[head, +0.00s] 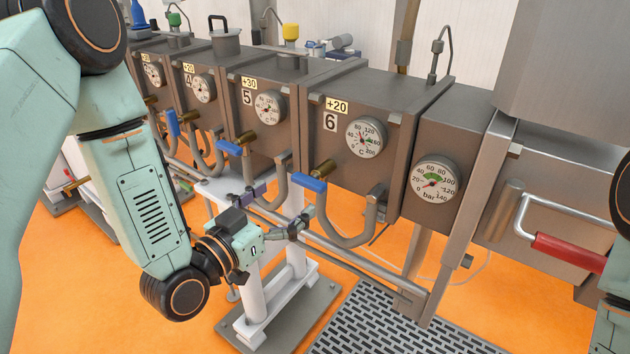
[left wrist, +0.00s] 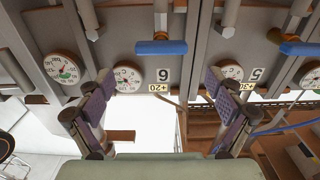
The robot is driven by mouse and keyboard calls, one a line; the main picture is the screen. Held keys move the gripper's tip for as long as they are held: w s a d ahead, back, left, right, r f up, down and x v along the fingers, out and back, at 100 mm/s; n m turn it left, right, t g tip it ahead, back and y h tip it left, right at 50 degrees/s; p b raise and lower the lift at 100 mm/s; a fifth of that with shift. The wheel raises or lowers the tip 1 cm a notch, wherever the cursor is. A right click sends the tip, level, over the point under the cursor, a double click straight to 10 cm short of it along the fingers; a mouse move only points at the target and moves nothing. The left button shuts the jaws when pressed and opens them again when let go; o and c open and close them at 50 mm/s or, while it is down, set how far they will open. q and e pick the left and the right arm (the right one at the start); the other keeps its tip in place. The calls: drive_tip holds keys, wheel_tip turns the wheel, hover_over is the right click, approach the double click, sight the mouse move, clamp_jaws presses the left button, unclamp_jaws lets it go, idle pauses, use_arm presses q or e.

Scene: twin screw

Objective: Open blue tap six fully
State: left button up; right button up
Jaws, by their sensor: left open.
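Blue tap six (head: 309,183) is a blue lever on a brass valve, below the box marked 6 and its round dial. In the left wrist view the scene is upside down, and the blue lever (left wrist: 160,47) lies level above the 6 label. My left gripper (head: 287,203) is open and empty, in front of and below the lever, not touching it. In the left wrist view the open fingers (left wrist: 160,90) stand either side of the lever's column, short of it. My right gripper is not in view.
Blue tap five (head: 229,149) is up and left of tap six, with more taps beyond. A curved pipe (head: 349,238) hangs right of tap six. A rail (head: 340,262) runs below. A red-handled bar (head: 568,252) is at the right. A white stand (head: 262,290) is under my gripper.

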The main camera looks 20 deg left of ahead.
sight(305, 183)
use_arm(q)
drive_tip(key=shift+w+a+f, duration=0.1)
drive_tip(key=shift+w+a, duration=0.05)
drive_tip(key=shift+w, duration=0.25)
drive_tip(key=shift+w+a+f, duration=0.1)
drive_tip(key=shift+w+a, duration=0.05)
drive_tip(key=shift+w, duration=0.25)
drive_tip(key=w+d, duration=0.3)
drive_tip(key=shift+w+r, duration=0.15)
drive_tip(key=shift+r, duration=0.1)
drive_tip(key=shift+w+a+f, duration=0.1)
drive_tip(key=shift+w+f, duration=0.05)
drive_tip(key=shift+w, duration=0.75)
drive_tip(key=shift+w+a+f, duration=0.1)
drive_tip(key=shift+w+a, duration=0.1)
drive_tip(key=shift+w, duration=0.1)
drive_tip(key=shift+d, duration=0.55)
drive_tip(key=shift+c, duration=1)
drive_tip(key=shift+a, duration=0.4)
drive_tip(key=c, duration=0.3)
drive_tip(key=shift+d, duration=0.25)
drive_tip(key=c, duration=0.5)
drive_tip(key=shift+a, duration=0.15)
drive_tip(key=shift+c, duration=0.8)
